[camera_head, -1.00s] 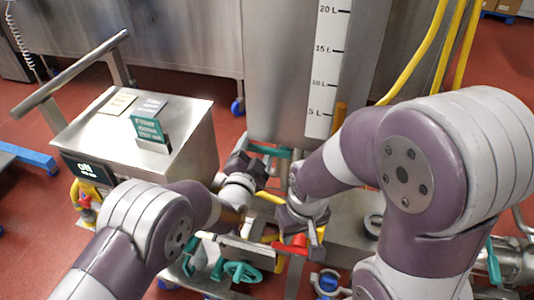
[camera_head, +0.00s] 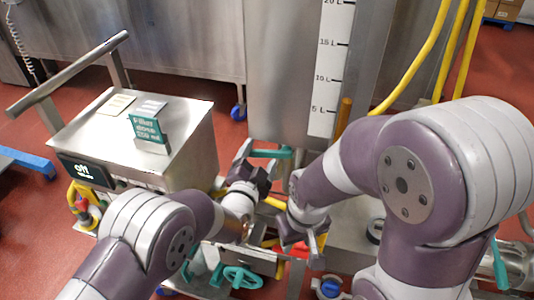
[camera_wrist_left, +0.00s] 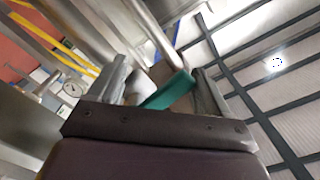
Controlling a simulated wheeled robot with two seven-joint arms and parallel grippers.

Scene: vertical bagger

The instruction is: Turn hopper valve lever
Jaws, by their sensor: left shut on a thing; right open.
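The teal hopper valve lever (camera_head: 273,153) sits at the foot of the steel hopper (camera_head: 283,70). My left gripper (camera_head: 254,160) is at the lever's left end. In the left wrist view the lever (camera_wrist_left: 168,92) runs slantwise between my two fingers (camera_wrist_left: 160,90), and the gripper is shut on it. The finger contact itself is hard to see. My right gripper (camera_head: 302,243) is open, lower and to the right, beside a mostly hidden red part (camera_head: 298,249).
A teal handwheel (camera_head: 238,277) is below my left forearm. Yellow hoses (camera_head: 425,60) hang at right. The hopper carries a litre scale (camera_head: 330,70).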

